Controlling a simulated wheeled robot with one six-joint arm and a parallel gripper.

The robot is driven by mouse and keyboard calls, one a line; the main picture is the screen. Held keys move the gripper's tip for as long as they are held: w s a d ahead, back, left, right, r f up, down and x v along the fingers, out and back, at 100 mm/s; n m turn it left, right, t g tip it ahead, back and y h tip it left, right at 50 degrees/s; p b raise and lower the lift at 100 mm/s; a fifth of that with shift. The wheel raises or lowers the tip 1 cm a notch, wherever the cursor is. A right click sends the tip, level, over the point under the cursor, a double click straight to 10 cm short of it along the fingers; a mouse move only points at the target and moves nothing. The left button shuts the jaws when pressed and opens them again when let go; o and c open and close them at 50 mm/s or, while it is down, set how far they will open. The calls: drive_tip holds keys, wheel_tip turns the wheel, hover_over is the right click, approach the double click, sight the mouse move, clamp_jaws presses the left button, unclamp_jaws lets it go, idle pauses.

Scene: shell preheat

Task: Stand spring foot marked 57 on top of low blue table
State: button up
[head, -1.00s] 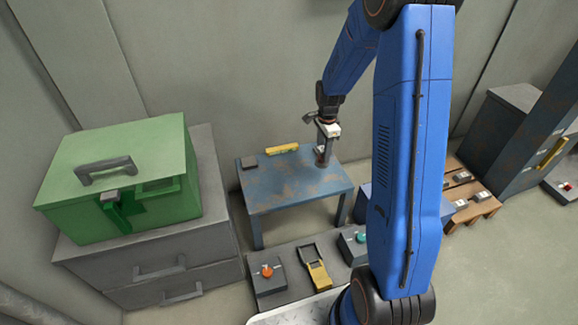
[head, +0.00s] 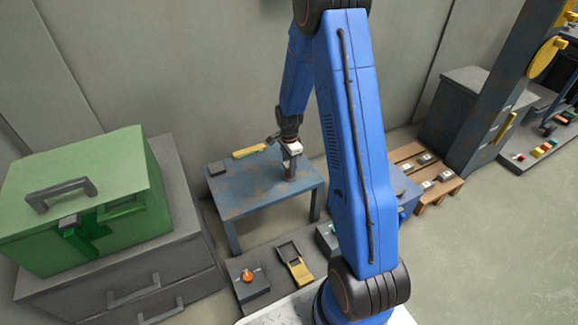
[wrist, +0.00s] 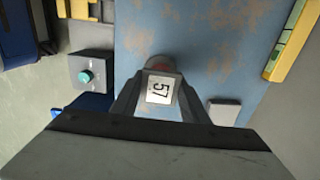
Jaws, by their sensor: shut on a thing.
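The spring foot marked 57 (wrist: 160,88) is a grey piece with a white label, seen between my fingers in the wrist view. My gripper (head: 290,160) is shut on it, over the right part of the low blue table (head: 238,190). In the head view the spring foot (head: 289,173) looks upright, with its lower end at the tabletop. I cannot tell for certain whether it touches the surface. The tabletop is worn blue with rusty patches.
A green toolbox (head: 85,195) stands on grey drawers at left. Button boxes, one with an orange button (head: 248,276), sit in front. A wooden pallet (head: 432,180) is at right.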

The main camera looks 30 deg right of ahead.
drive_tip(key=o, duration=1.3)
drive_tip(key=s+a+r+n, duration=0.1)
drive_tip(key=s+r+n, duration=0.1)
drive_tip(key=r, duration=0.6)
drive_tip(key=s+a+r+n+t, duration=0.1)
drive_tip(key=s+r, duration=0.2)
drive_tip(key=r, duration=0.5)
drive_tip(key=s+a+r+n, duration=0.2)
drive_tip(key=r, duration=0.6)
drive_tip(key=s+a+r+n+t, duration=0.1)
drive_tip(key=s+r+n, duration=0.3)
drive_tip(key=s, duration=0.5)
drive_tip(key=s+a+r+n+t, duration=0.1)
drive_tip(key=s+a+r+n, duration=0.2)
drive_tip(key=s, duration=0.7)
drive_tip(key=s+a+r+n+t, duration=0.1)
drive_tip(key=s+a+r+n, duration=0.1)
drive_tip(key=s+r+n, duration=0.3)
drive_tip(key=shift+s+r+n+t, duration=0.1)
drive_tip(key=shift+s+n+t, duration=0.15)
drive_tip(key=shift+s, duration=0.9)
drive_tip(key=shift+s+r+n+t, duration=0.15)
drive_tip(key=shift+s+n, duration=0.1)
drive_tip(key=shift+s, duration=0.85)
